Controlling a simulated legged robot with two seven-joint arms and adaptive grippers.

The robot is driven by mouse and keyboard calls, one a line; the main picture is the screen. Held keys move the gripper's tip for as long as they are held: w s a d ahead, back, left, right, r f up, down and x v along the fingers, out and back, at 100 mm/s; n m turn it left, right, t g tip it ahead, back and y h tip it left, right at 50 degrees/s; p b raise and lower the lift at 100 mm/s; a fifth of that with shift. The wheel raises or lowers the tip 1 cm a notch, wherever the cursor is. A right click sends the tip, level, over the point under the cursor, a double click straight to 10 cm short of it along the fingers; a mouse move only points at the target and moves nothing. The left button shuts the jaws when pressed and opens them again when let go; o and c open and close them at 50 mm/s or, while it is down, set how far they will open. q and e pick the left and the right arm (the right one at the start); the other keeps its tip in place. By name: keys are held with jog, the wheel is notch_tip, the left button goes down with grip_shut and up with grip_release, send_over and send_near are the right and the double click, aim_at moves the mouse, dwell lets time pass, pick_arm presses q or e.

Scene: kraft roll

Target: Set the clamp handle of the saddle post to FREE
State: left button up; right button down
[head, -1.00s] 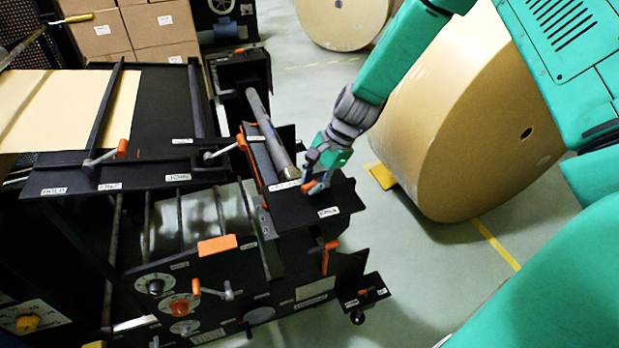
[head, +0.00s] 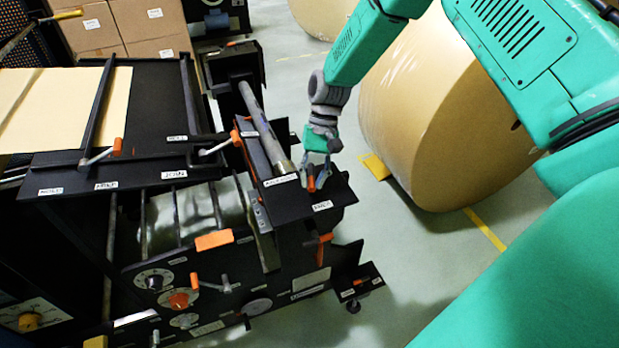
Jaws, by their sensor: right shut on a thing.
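The clamp handle (head: 311,185) has an orange grip. It sits on the black plate at the right end of the machine, beside a grey metal bar (head: 265,125). My right gripper (head: 314,181) comes down from above and is shut on this orange grip, its fingers hiding part of it. One white label (head: 322,206) lies on the plate just below the gripper, and another label (head: 281,180) lies to its left. Their small print is too blurred to read for sure. My left gripper is not in view.
Other orange-tipped levers stand close by to the left (head: 235,139) and below (head: 325,241). A knob panel (head: 178,299) faces the front. A large kraft roll (head: 440,120) stands on the floor behind my right arm. Open floor (head: 420,250) lies to the right.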

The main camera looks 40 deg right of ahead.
jog(key=shift+w+d+r+n+g+h, duration=0.1)
jog(key=shift+d+n+g+h, duration=0.15)
jog(key=shift+n, duration=0.65)
jog(key=shift+w+d+n+g+h, duration=0.15)
jog(key=shift+n+h, duration=0.2)
jog(key=shift+n, duration=0.55)
jog(key=shift+s, duration=0.1)
jog(key=c, duration=1.5)
grip_release()
jog(key=shift+o, duration=0.2)
jog(key=shift+d, duration=0.1)
jog(key=v, duration=1.1)
jog(key=shift+w+d+r, duration=0.2)
jog(key=shift+w+r, duration=0.05)
jog(key=shift+w, duration=0.1)
